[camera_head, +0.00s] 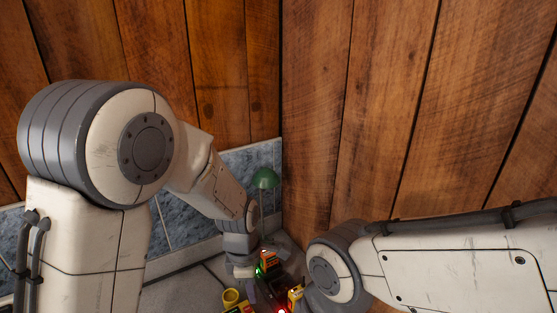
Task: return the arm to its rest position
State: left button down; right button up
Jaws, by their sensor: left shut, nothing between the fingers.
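My left arm comes in from the left and bends down toward the corner of the room. Its gripper (251,290) is small in the view at the lower middle, pointing down. It is shut, with nothing held, close to a small orange and green item (268,261). My right arm (450,262) comes in from the right and reaches to the lower middle. Its gripper is not visible.
A yellow cup-like item (231,297) is left of my left gripper. Another yellow item (296,293) is beside my right arm. A green dome on a thin stem (264,179) stands in the corner. Wooden walls (370,100) rise close behind both arms.

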pick_arm(q)
jog(key=s+a+r+m+t, duration=0.1)
jog(key=s+a+r+m, duration=0.1)
jog(key=a+m, duration=0.55)
jog(key=s+a+r+m+t, duration=0.25)
jog(key=a+m, duration=0.25)
jog(key=m, duration=0.6)
jog(key=s+d+f+m+g+b, duration=0.3)
jog(key=s+d+f+m+b, duration=0.4)
jog(key=s+d+b, duration=0.6)
jog(key=shift+s+d+f+b, duration=0.35)
jog(key=shift+d+f+b, duration=0.05)
jog(key=shift+f, duration=0.2)
